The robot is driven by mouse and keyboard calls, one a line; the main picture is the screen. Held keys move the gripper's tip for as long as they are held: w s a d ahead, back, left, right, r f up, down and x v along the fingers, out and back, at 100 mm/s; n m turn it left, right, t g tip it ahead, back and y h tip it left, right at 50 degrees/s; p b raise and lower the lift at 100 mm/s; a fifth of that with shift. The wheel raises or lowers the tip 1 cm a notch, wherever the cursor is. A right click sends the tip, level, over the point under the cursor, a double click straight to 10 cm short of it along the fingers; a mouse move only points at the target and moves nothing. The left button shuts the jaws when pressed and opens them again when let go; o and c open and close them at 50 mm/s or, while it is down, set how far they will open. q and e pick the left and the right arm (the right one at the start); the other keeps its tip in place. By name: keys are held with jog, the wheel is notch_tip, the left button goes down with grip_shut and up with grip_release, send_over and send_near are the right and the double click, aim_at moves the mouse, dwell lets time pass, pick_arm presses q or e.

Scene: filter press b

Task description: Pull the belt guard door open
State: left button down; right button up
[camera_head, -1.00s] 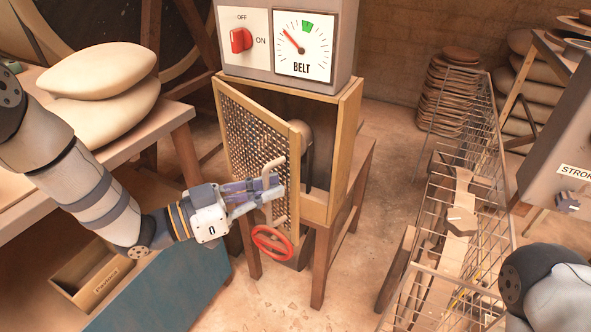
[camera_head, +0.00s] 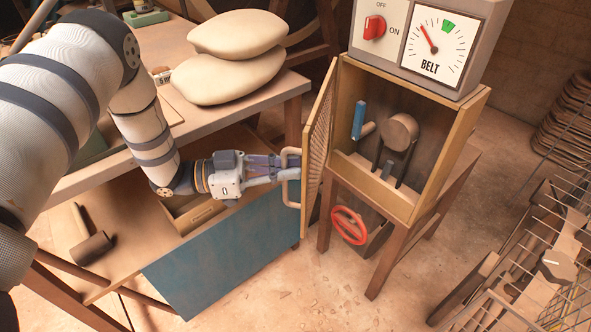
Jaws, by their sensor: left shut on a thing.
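The belt guard door (camera_head: 319,143) is a wood-framed mesh panel hinged on the left side of the belt cabinet (camera_head: 460,130). It stands swung wide open toward the left, seen nearly edge-on. Its pale curved handle (camera_head: 291,190) is on the outer face. My left gripper (camera_head: 286,169) reaches in from the left and is shut on this handle. Inside the open cabinet are a round pulley with a belt (camera_head: 401,132) and a blue-handled lever (camera_head: 359,120). My right gripper is not in view.
A control box (camera_head: 417,45) with a red switch and a BELT dial sits on the cabinet. A red handwheel (camera_head: 349,225) is below it. A workbench (camera_head: 292,84) with two pale sacks (camera_head: 229,78) stands left. A wire rack (camera_head: 560,250) is at right, with floor between.

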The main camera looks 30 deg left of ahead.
aim_at(309, 144)
pick_arm(q)
jog(key=shift+s+f, duration=0.1)
jog(key=c, duration=1.7)
grip_release()
notch_tip(309, 144, up, 10)
jog(key=shift+r, duration=0.1)
